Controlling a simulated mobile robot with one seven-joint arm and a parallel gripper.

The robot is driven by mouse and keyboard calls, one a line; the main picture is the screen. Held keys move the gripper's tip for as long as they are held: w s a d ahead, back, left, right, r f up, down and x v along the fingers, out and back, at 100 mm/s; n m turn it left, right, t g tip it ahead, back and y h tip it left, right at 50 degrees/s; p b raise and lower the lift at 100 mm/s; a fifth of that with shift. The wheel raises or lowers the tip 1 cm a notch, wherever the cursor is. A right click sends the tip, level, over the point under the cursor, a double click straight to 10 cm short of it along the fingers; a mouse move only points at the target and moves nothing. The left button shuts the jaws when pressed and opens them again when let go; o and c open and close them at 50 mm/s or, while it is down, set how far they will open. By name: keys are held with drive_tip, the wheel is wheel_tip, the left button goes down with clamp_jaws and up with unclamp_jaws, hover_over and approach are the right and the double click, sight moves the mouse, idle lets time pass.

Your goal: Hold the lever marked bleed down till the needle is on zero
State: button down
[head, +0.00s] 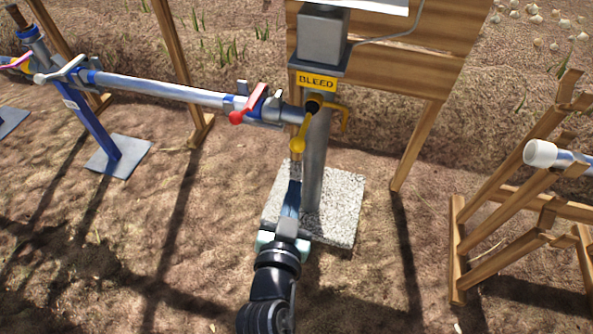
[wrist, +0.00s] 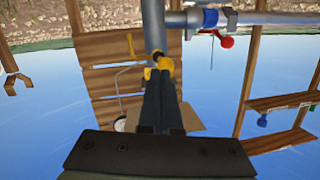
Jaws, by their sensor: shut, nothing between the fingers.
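The bleed lever (head: 300,130) is yellow with a round knob. It hangs down and slightly left from a dark pivot under a yellow BLEED label (head: 317,83) on a grey post. My gripper (head: 295,172) is below the knob, pointing up at it, its fingers shut and empty. In the upside-down wrist view, the fingertips of my gripper (wrist: 159,76) overlap the yellow knob (wrist: 166,64); I cannot tell whether they touch. A pale round disc (wrist: 120,124), perhaps a gauge, is partly hidden there. I see no readable needle.
A horizontal pipe (head: 165,89) with a red-handled valve (head: 250,105) runs left from the post. The post stands on a pale speckled slab (head: 342,205). A wooden board (head: 410,65) is behind it, and a wooden rack (head: 500,235) is at right. Bare soil lies between.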

drive_tip(key=shift+v, duration=2.1)
drive_tip(key=shift+f, duration=0.1)
drive_tip(key=w+d+r+t+p, duration=0.1)
drive_tip(key=w+r+t, duration=0.2)
drive_tip(key=r, duration=1.1)
drive_tip(key=w+d+r+t+p, duration=0.1)
drive_tip(key=w+d+r+t, duration=0.15)
drive_tip(key=r, duration=1.05)
drive_tip(key=s+a+r+n+t+y, duration=0.1)
drive_tip(key=s+a+r+n+t, duration=0.3)
drive_tip(key=r, duration=1)
drive_tip(key=s+d+r+t+y, duration=0.15)
drive_tip(key=s+r, duration=0.45)
drive_tip(key=r, duration=0.8)
wheel_tip(320, 180, up, 38)
drive_tip(key=p, duration=3.8)
drive_tip(key=shift+w+a+t+p, duration=0.3)
drive_tip(key=shift+a+p, duration=0.05)
